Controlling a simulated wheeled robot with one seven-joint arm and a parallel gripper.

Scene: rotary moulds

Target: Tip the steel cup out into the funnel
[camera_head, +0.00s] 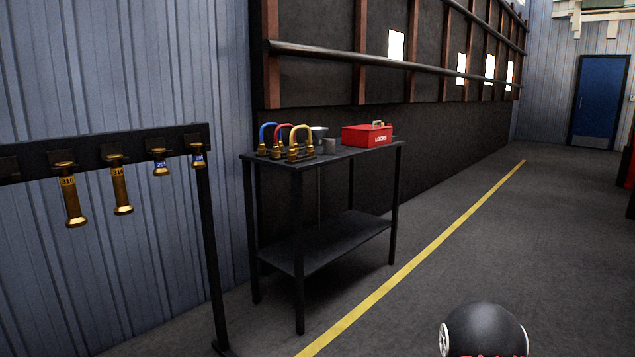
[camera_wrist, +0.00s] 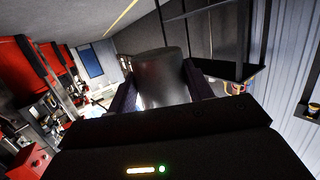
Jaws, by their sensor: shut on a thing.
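My gripper (camera_wrist: 160,92) shows in the wrist view, its two dark fingers shut on either side of a dark grey steel cup (camera_wrist: 160,67). The cup's inside is hidden, so I cannot tell what it holds. In the head view, a pale bowl-shaped thing that looks like the funnel (camera_head: 319,131) is at the back of the black table, behind the padlocks. The gripper and held cup are not in the head view. The wrist view shows them apart from the table.
The black table (camera_head: 328,155) bears several coloured padlocks (camera_head: 287,143), a small grey cylinder (camera_head: 330,145) and a red box (camera_head: 366,135). A dark rack (camera_head: 110,152) with hanging brass pieces stands at the left.

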